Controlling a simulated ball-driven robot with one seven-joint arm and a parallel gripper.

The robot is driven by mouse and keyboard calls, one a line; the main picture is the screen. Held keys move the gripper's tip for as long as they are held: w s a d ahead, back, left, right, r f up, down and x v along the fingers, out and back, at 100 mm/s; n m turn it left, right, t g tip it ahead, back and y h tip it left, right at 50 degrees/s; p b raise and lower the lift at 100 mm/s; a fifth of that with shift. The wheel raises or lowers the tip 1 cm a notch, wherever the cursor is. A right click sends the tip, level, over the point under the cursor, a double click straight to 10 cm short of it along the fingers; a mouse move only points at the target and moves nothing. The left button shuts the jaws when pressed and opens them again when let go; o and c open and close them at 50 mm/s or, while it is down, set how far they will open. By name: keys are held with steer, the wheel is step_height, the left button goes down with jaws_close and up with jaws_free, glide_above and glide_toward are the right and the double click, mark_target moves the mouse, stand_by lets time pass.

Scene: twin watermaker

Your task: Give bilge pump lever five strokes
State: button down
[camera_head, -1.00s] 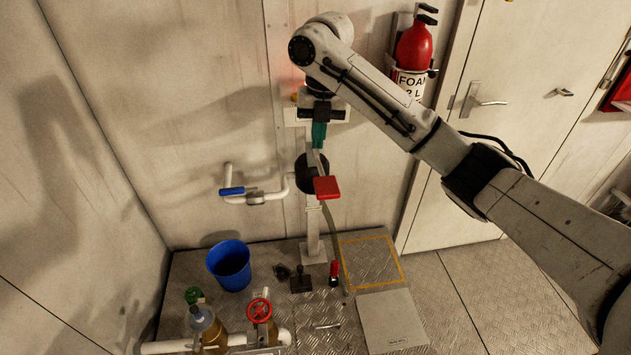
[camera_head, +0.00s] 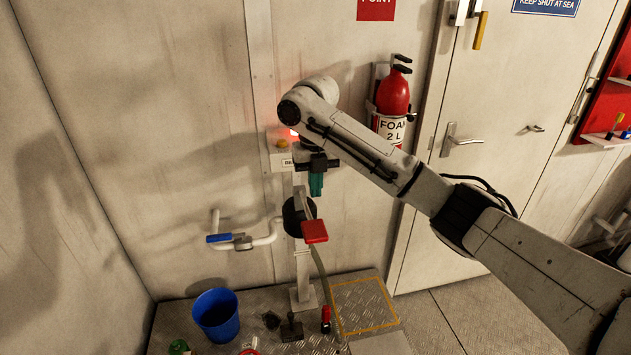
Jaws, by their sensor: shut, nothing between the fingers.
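The bilge pump appears to be the black round body (camera_head: 295,217) on a white post (camera_head: 302,270) by the back wall. A red block (camera_head: 315,231), perhaps the lever's grip, sits at its front right. A thin grey strip runs from there down toward the floor; I cannot tell if it is a lever or a hose. My gripper (camera_head: 316,186), with teal fingers pointing down, is shut and empty. It shows just above the pump body and the red block in the picture, with a small gap to the block. Any contact behind the fingers is hidden.
A white pipe with a blue handle (camera_head: 219,238) is on the wall left of the pump. A blue bucket (camera_head: 216,316) and a red-and-black object (camera_head: 326,319) stand on the metal floor. A fire extinguisher (camera_head: 392,100) hangs at right beside a door (camera_head: 500,160).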

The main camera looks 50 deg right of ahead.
mark_target(315, 227)
step_height(315, 227, down, 10)
steer(key=shift+p, duration=1.05)
steer(key=shift+f, duration=0.1)
